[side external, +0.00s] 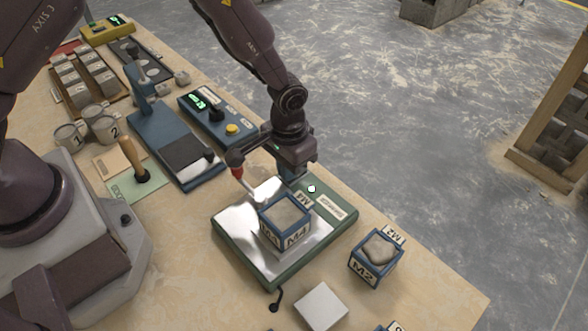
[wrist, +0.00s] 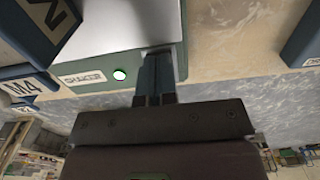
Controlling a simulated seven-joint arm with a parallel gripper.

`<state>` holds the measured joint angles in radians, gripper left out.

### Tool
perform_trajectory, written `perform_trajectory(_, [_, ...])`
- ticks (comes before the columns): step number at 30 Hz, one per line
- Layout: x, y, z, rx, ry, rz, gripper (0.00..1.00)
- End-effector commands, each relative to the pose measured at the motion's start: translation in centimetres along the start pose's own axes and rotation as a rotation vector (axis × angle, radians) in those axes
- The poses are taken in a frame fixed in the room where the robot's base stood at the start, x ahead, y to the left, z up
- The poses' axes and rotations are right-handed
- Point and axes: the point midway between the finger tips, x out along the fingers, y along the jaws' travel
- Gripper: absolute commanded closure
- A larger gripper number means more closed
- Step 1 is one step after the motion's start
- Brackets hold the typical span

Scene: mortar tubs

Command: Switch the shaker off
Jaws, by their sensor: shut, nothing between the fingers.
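The shaker is a green box (side external: 262,274) with a shiny metal top plate and a SHAKER label; its green front edge also shows in the wrist view (wrist: 128,66). A small round white button (side external: 311,188) with a dark rim sits on its back edge; it also shows in the wrist view (wrist: 120,74), beside the label. A blue tub marked M4 (side external: 285,222) stands on the plate, filled with grey mortar. My gripper (side external: 298,183) is shut and empty, low over the shaker's back edge, just beside the button. In the wrist view my fingers (wrist: 158,65) lie right of the button. Contact with the shaker is unclear.
A blue tub M2 (side external: 376,258) stands right of the shaker, a pale square block (side external: 321,306) in front. A blue control box (side external: 215,118) with a yellow button and a blue device (side external: 175,145) lie behind left. A red-topped tool (side external: 236,163) stands close to my gripper.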

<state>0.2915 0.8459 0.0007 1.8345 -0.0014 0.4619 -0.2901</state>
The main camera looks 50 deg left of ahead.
Motion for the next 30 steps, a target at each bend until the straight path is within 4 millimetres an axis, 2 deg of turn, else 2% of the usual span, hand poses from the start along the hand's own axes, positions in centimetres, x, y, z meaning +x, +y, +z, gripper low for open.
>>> perform_trajectory(5, [-0.5, 0.0, -0.1, 0.0, 0.003, 0.001, 1.0])
perform_trajectory(30, [-6.8, 0.0, 0.0, 0.0, 0.001, 0.0, 1.0])
